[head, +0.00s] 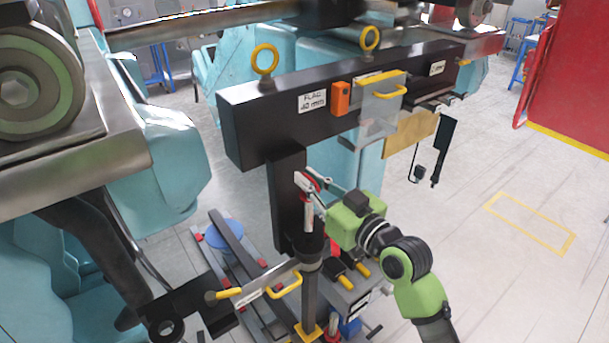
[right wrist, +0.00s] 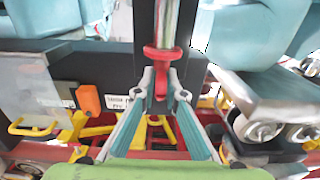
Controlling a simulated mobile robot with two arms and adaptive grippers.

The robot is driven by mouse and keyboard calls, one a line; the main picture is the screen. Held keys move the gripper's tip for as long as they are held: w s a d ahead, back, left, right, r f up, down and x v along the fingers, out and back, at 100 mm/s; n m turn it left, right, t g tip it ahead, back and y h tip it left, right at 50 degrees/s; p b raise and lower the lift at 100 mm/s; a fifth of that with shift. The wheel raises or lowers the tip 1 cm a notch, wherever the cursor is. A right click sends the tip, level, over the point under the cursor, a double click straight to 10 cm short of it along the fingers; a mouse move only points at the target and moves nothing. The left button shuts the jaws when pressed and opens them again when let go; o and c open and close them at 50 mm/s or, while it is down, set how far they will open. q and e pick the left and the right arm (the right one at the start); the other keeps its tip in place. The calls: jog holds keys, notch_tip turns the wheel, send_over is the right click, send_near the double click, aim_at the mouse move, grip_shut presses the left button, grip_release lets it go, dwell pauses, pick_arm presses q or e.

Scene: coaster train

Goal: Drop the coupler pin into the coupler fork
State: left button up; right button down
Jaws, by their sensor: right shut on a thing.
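The coupler pin (head: 308,217) is a light metal rod with a red handle. It hangs roughly upright in the head view, its lower end at or just above the dark round top of the coupler fork (head: 306,245). I cannot tell whether the tip is inside. My right gripper (head: 304,180) is shut on the pin's red handle, reaching in from the right. In the right wrist view the red handle (right wrist: 162,55) lies at the fingertips, with the shaft running toward the picture's top. My left gripper is not in view.
A black beam (head: 290,97) with yellow eyebolts and an orange block (head: 341,98) stands behind the gripper. A yellow-handled lever (head: 285,286) sits beside the fork. A blue disc (head: 223,234) lies left on the low frame. Open floor (head: 490,180) lies to the right.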

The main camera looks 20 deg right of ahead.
aim_at(311, 227)
jog(key=shift+s+d+r, duration=0.15)
jog(key=shift+s+r, duration=0.15)
jog(key=shift+s, duration=0.2)
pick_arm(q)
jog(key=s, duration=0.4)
pick_arm(e)
jog(key=shift+w, duration=0.1)
jog(key=shift+w+f, duration=0.2)
jog(key=shift+f, duration=0.05)
jog(key=shift+w+f+b, duration=0.1)
jog(key=shift+f+b, duration=0.4)
jog(key=shift+f, duration=0.55)
jog(key=shift+f+b, duration=1.05)
jog(key=shift+f, duration=0.2)
pick_arm(q)
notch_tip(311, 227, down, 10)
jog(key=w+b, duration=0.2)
jog(key=b, duration=0.4)
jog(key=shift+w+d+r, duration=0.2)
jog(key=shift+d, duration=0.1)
pick_arm(e)
jog(key=shift+f, duration=4.5)
